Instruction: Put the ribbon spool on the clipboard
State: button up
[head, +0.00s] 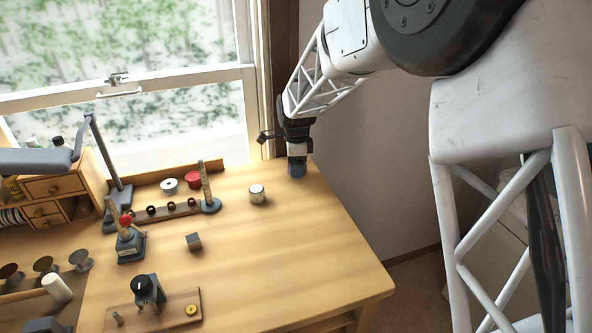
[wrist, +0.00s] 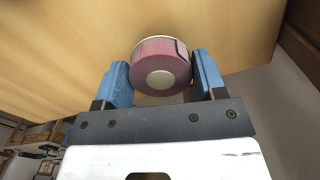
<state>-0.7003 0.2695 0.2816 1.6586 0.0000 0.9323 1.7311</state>
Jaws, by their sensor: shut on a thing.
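The ribbon spool (wrist: 162,66), a pink-red roll with pale ends, sits between the blue fingers of my gripper (wrist: 162,82) in the wrist view. My gripper is shut on it. In the head view my gripper (head: 297,170) points down at the back right corner of the wooden table, close to its top; the spool cannot be made out there. Whether the spool touches the table is unclear. I cannot make out a clipboard in either view.
On the table (head: 290,250), a pale tin (head: 257,194) stands left of my gripper. A red roll (head: 193,180) and a white roll (head: 169,186) stand at the back. A small dark cube (head: 194,241) lies mid-table. The right front of the table is clear.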

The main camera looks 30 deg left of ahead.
jog(key=shift+r, duration=0.75)
jog(key=s+d, duration=0.3)
jog(key=s, duration=0.1)
jog(key=s+d, duration=0.3)
jog(key=s, duration=0.1)
jog(key=s+d+r, duration=0.1)
jog(key=s+d, duration=0.3)
jog(key=shift+s+r, duration=0.1)
jog(key=shift+s, duration=0.05)
jog(key=shift+d, duration=0.1)
